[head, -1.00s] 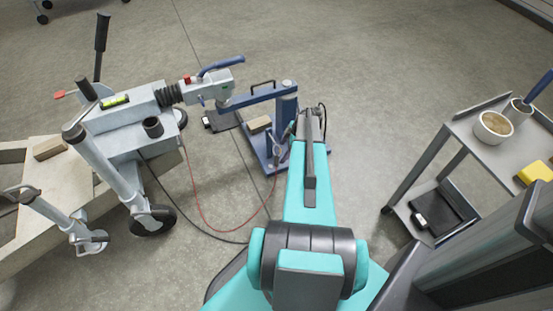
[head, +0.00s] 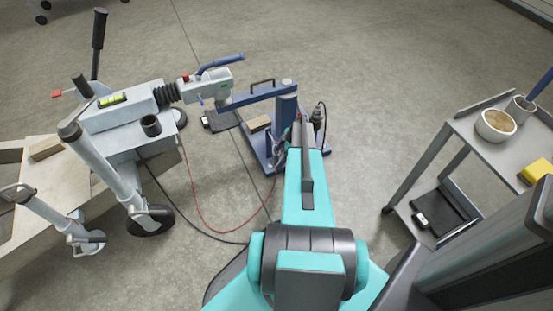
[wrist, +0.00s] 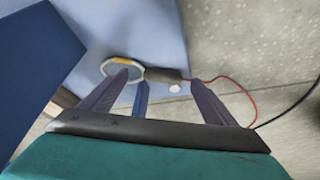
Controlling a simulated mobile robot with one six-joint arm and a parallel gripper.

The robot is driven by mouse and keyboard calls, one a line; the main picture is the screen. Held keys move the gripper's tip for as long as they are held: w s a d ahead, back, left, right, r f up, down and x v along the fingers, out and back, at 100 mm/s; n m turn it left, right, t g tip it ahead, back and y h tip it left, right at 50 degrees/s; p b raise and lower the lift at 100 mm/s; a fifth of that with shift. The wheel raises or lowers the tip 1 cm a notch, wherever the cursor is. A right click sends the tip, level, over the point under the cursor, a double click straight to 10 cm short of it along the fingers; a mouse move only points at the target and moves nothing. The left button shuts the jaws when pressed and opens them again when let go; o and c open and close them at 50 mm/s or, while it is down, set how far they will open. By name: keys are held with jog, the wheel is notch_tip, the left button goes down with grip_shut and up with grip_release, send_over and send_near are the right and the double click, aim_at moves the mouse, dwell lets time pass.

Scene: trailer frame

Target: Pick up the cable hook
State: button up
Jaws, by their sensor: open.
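What looks like the cable hook, a pale ring with a yellow-orange section and a short dark handle (wrist: 163,74), shows in the wrist view in front of the blue stand base. A red cable (wrist: 238,88) runs close to the handle's right end. My gripper (wrist: 159,78) is open, its left fingertip overlapping the ring and its right fingertip to the right of the handle. The handle appears between the fingertips; I cannot tell the gap in depth. In the head view my arm (head: 307,180) reaches to the blue stand (head: 287,108) and hides the fingertips.
A blue upright part (wrist: 40,60) is close on the left in the wrist view. A grey trailer coupling (head: 130,120) stands left in the head view. A grey cart (head: 470,150) with bowls and a yellow block (head: 535,170) stands right. Open floor lies beyond the stand.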

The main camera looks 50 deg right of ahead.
jog(key=shift+w+a+f, duration=0.15)
jog(key=shift+w+f, duration=0.05)
jog(key=shift+f, duration=0.4)
jog(key=c, duration=1.3)
jog(key=shift+o, duration=0.2)
jog(key=shift+r, duration=0.2)
jog(key=shift+r, duration=0.55)
notch_tip(320, 180, up, 2)
jog(key=shift+r+p, duration=0.1)
jog(key=shift+p, duration=0.45)
jog(key=s+a+r+p, duration=0.1)
jog(key=s+a+p, duration=0.1)
jog(key=s+a, duration=0.8)
jog(key=shift+s+r, duration=0.2)
jog(key=shift+s, duration=0.95)
jog(key=shift+a, duration=0.1)
